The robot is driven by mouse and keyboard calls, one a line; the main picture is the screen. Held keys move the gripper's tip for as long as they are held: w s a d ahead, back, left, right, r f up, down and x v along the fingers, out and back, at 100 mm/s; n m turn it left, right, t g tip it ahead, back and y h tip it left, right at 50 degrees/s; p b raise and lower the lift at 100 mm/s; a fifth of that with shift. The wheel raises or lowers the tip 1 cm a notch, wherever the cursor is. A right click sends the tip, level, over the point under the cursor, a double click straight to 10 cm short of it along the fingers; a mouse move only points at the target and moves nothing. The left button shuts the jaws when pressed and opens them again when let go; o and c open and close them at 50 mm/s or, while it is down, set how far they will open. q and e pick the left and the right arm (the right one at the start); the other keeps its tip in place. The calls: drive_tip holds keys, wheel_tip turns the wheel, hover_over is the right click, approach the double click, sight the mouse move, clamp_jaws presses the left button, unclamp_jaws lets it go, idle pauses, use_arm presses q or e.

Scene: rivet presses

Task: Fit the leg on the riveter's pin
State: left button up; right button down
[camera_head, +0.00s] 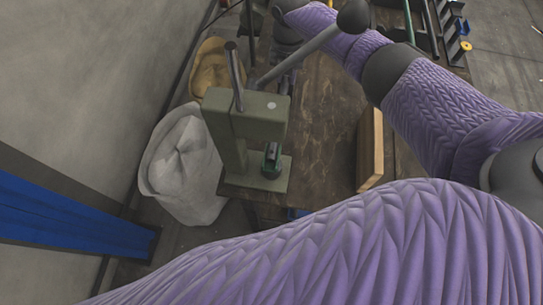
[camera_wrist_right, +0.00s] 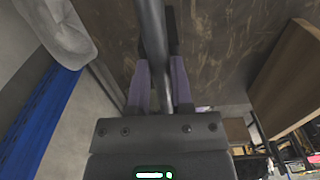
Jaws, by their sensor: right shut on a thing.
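The grey-green riveter (camera_head: 246,118) stands upright at the near left corner of the wooden table. A silver rod with a dark cap (camera_head: 235,76) rises from its top. My right gripper (camera_head: 285,72) is behind the riveter's top, partly hidden by a grey rod. In the right wrist view its fingers (camera_wrist_right: 162,85) are shut around this grey rod (camera_wrist_right: 153,30). I cannot make out the pin or any contact there. My left gripper is out of view.
A pale sack (camera_head: 182,168) and a tan sack (camera_head: 212,68) stand left of the table. A wooden board (camera_head: 371,150) stands at the table's right. A blue post (camera_head: 75,217) is at the lower left. The middle of the tabletop (camera_head: 325,125) is clear.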

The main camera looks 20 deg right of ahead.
idle(0.3)
drive_tip(key=shift+r+p, duration=1.1)
drive_tip(key=shift+r, duration=0.2)
drive_tip(key=shift+f, duration=0.1)
drive_tip(key=shift+s+a, duration=0.1)
drive_tip(key=shift+f+b, duration=0.75)
drive_tip(key=shift+f, duration=0.55)
idle(0.4)
drive_tip(key=shift+r, duration=0.1)
